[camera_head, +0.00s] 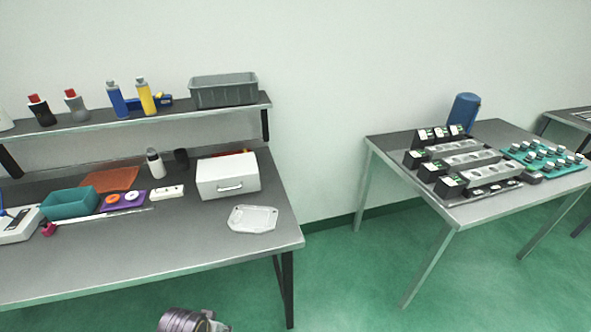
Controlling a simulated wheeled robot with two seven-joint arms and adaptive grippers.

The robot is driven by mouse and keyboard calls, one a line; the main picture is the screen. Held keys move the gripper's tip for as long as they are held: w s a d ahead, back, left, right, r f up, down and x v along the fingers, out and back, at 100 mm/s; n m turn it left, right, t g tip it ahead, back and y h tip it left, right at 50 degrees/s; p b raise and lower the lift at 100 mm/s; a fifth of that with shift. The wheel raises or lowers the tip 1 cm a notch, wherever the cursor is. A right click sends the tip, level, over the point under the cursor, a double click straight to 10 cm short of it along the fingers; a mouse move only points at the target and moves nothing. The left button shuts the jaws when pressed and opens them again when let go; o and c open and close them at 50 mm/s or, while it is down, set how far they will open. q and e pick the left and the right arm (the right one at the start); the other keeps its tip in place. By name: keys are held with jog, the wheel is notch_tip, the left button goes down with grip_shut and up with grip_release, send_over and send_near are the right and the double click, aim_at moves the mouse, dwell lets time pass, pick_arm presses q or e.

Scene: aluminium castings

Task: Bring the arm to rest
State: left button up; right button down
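A dark, ribbed, round part that looks like one of my arm links (187,320) shows at the bottom edge, in front of the left bench. It is cut off by the frame, and no gripper fingers show. I cannot tell which arm it belongs to. No second arm is in view. A flat, pale grey plate-like casting (252,219) lies on the right part of the left bench (190,245), apart from the arm part.
A white box with a handle (228,187) and a teal bin (70,204) stand on the left bench. A shelf (200,112) above holds bottles and a grey crate (223,91). The right table (470,212) bears black fixtures and a teal tray (548,170). Green floor (350,270) lies between.

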pick_arm(q)
jog(key=s+f+g, duration=0.1)
jog(key=s+f, duration=0.2)
jog(key=f, duration=1.2)
jog(key=s+f, duration=0.3)
jog(key=f, duration=1.1)
jog(key=s+a+f, duration=0.2)
jog(key=s+f, duration=0.6)
jog(key=s, duration=0.2)
jog(key=s+a+f+g, duration=0.1)
jog(key=s+a+f, duration=0.1)
jog(key=s+f, duration=0.6)
jog(key=shift+s+a+f, duration=0.2)
jog(key=shift+s, duration=1)
